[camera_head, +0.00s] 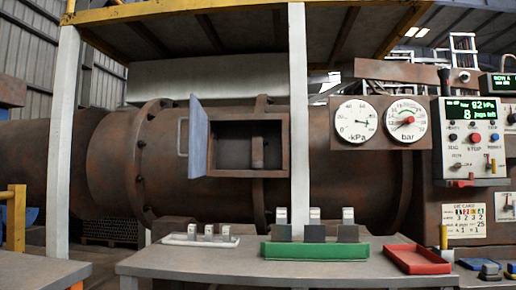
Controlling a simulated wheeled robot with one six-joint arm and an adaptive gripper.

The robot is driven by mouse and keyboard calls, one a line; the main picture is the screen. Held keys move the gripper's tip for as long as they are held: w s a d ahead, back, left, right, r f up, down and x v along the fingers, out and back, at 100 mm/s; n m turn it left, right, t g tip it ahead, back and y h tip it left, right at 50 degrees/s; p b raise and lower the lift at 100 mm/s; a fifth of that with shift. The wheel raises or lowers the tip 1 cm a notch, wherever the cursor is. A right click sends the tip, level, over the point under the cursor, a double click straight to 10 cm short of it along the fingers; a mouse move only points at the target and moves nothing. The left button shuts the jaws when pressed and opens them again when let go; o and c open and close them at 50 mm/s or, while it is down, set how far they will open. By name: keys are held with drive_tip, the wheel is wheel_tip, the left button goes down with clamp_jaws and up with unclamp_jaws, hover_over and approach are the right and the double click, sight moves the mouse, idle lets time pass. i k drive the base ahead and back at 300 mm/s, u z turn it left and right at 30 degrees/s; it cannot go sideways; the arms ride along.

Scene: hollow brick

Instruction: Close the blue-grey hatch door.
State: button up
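The blue-grey hatch door (198,137) stands open on the rusty cylindrical machine. It is hinged at the left side of the square hatch frame (248,173) and swings out toward me, seen nearly edge-on. A pale handle (182,137) shows on its left, outer side. The opening (235,145) is dark inside, with a brown upright piece in it. My gripper is not in view.
A white post (299,120) stands just right of the hatch. Below is a grey table (200,262) with a white tray (200,240), a green tray (315,251) holding grey pieces, and a red tray (416,260). Gauges and a control panel (470,140) are at right.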

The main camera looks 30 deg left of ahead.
sight(198, 119)
drive_tip(key=z, duration=1.7)
drive_tip(key=k, duration=1.75)
drive_tip(key=u, duration=2.4)
drive_tip(key=i, duration=0.5)
drive_tip(key=k, duration=0.6)
drive_tip(key=z, duration=0.2)
drive_tip(key=i, duration=0.65)
drive_tip(key=u, duration=0.1)
